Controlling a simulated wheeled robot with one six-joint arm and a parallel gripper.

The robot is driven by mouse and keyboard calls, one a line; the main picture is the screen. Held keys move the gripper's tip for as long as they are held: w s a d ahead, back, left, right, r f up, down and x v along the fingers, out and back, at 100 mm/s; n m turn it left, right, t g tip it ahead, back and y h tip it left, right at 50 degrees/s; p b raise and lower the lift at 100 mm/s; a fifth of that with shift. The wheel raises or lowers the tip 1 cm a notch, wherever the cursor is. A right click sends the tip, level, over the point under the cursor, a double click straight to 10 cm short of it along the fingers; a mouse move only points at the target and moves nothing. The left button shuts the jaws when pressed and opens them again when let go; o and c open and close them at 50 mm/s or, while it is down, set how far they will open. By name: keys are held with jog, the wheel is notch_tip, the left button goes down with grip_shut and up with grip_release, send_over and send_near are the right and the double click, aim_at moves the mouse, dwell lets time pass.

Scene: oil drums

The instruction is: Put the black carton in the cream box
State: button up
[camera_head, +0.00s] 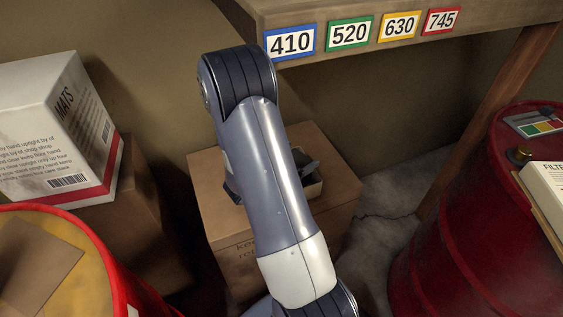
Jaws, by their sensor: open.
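My arm runs down the middle of the view and hides most of my gripper (304,164).
The large brown carton (340,180) stands on the floor below a shelf (400,12) with number labels. A white MATS box (55,130) sits on another brown carton at left. A yellow-topped red drum (95,245) and a dark red drum (450,240) flank the space.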

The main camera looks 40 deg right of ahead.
jog(key=v, duration=1.2)
jog(key=shift+r+p, duration=0.35)
jog(key=shift+p, duration=0.05)
jog(key=shift+o, duration=0.4)
